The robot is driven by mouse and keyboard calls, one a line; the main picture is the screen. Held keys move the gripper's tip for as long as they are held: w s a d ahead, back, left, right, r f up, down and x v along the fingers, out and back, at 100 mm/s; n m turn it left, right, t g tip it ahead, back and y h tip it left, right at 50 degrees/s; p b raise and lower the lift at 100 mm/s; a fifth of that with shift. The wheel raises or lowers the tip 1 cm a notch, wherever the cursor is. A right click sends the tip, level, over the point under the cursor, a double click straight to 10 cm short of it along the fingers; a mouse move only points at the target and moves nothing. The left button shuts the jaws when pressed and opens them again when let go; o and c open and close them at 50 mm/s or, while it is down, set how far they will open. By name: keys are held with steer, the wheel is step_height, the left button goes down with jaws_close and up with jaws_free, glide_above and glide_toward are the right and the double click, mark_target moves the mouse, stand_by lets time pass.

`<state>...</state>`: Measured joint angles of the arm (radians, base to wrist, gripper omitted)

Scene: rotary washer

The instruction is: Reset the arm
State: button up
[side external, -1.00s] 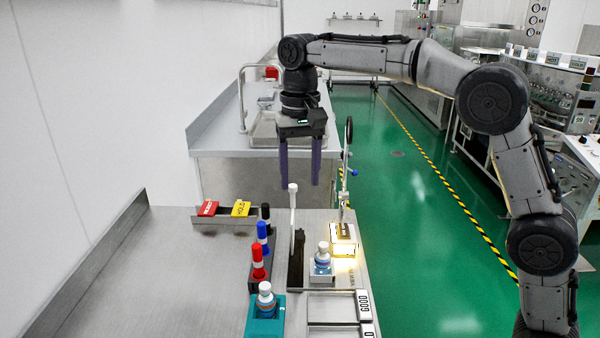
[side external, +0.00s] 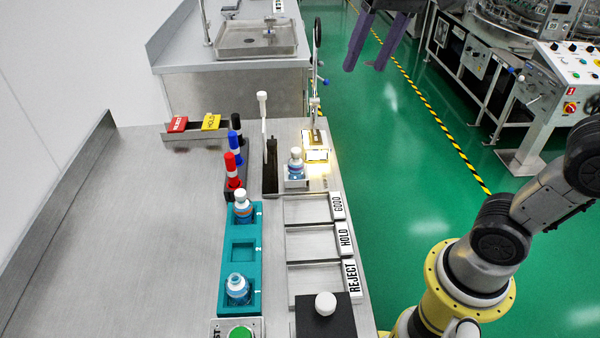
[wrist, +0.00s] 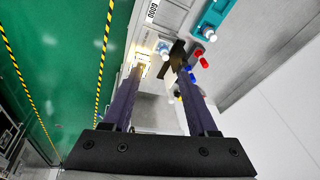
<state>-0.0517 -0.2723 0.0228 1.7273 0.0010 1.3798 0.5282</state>
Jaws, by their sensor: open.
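My gripper (side external: 366,70) is open and empty at the top of the side external view, above the green floor, right of the workbench and apart from everything on it. Only its two purple fingers and part of its body show there. In the wrist view my gripper (wrist: 160,76) has its fingers spread, with the bench and a teal rack (wrist: 208,20) beyond them. My arm's middle is cut off by the side external frame.
A bottle (side external: 296,168) stands in a white holder by a lit pad (side external: 316,153). The teal rack (side external: 226,268) holds two bottles; its middle slot is empty. GOOD, HOLD and REJECT trays (side external: 314,244) lie alongside. Several markers (side external: 232,172) stand upright. The bench's left side is clear.

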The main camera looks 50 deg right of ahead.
steer(key=s+d+f+n+t, duration=0.1)
steer(key=s+f+n, duration=0.4)
steer(key=s+f, duration=0.6)
step_height(320, 180, down, 3)
steer(key=shift+s+d+r+t, duration=0.2)
steer(key=shift+s+d+t, duration=0.1)
steer(key=shift+t, duration=0.4)
